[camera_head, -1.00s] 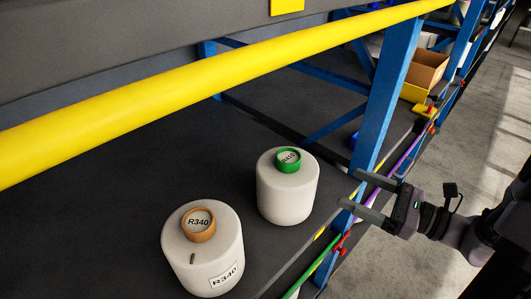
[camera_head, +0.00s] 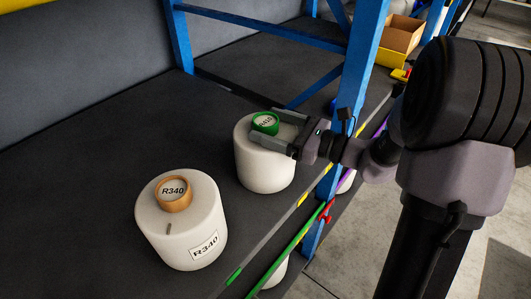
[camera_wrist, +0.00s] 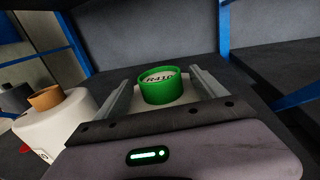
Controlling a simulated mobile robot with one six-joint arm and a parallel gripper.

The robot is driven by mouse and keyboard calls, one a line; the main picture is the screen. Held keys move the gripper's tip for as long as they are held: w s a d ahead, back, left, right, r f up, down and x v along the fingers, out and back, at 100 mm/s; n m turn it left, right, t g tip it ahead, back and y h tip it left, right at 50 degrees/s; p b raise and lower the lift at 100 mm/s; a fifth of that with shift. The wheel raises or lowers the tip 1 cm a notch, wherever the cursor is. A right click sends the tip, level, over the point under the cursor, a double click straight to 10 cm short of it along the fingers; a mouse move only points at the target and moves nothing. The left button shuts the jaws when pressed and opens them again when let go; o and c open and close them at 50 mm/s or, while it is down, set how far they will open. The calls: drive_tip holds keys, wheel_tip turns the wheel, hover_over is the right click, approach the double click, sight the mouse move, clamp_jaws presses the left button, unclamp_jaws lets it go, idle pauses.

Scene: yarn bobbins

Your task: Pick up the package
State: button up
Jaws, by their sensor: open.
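A white yarn bobbin (camera_head: 262,165) with a green core stands upright on the dark shelf. Its green core (camera_head: 265,122) carries a label, which reads roughly R410 in the wrist view (camera_wrist: 158,86). My gripper (camera_head: 272,126) is open at the top of this bobbin, with its two fingers on either side of the green core. In the wrist view the core sits between the fingers, with clear gaps at both sides. A second white bobbin (camera_head: 182,235) with an orange core (camera_head: 173,192) and R340 labels stands nearer, to the left. No thing clearly looks like a package otherwise.
A blue post (camera_head: 352,90) stands right behind the green-core bobbin, close to my arm. A cardboard box (camera_head: 400,38) sits on a shelf beyond it. Green and purple strips run along the shelf's front edge. The dark shelf (camera_head: 90,150) left of the bobbins is clear.

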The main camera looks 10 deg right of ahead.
clamp_jaws()
drive_tip(key=shift+r, duration=0.15)
wheel_tip(320, 180, up, 10)
drive_tip(key=p, duration=0.4)
drive_tip(key=shift+d, duration=0.1)
idle(0.3)
